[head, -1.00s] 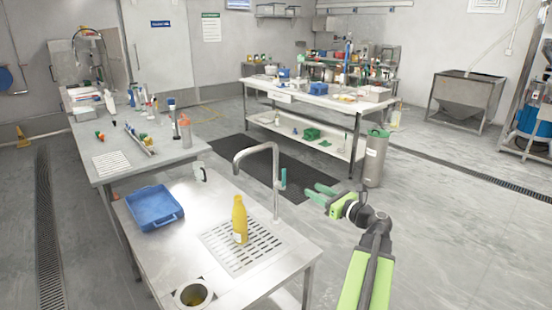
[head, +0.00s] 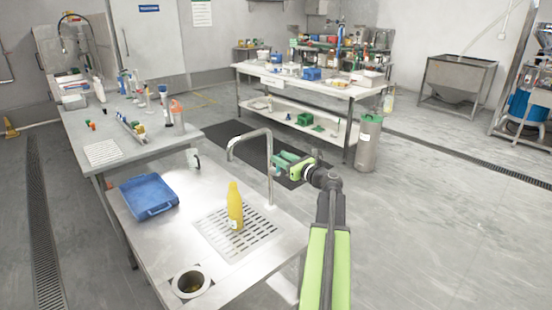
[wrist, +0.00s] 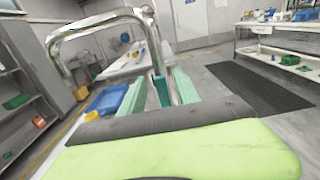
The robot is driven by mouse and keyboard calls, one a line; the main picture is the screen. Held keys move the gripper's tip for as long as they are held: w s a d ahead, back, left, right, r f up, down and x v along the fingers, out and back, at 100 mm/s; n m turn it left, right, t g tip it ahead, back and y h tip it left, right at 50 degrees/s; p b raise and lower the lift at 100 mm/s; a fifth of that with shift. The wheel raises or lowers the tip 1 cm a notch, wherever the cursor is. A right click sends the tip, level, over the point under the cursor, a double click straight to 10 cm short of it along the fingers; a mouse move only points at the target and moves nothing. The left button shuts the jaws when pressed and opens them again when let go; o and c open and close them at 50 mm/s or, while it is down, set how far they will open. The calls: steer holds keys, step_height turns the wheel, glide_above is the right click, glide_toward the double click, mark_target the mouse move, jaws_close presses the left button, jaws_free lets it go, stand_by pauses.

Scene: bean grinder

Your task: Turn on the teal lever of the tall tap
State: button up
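The tall chrome tap (head: 269,188) stands at the right side of the steel sink table in the head view, its spout arching left. In the wrist view its curved pipe (wrist: 100,21) crosses the upper left. The teal lever (wrist: 162,92) shows upright beside the tap column, between my two pale green fingers. In the head view the lever is largely hidden by the fingers. My gripper (head: 279,161) is at the tap's right side, at lever height. The fingers (wrist: 160,88) stand apart, on either side of the lever; I cannot tell whether either touches it.
A yellow bottle (head: 235,207) stands on the drain grate (head: 258,243) left of the tap. A blue tray (head: 150,195) and a round bin opening (head: 191,283) are farther left. A grey canister (head: 367,146) stands on the floor behind my arm.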

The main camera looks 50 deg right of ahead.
steer(key=shift+w, duration=1.05)
jaws_close()
stand_by(0.6)
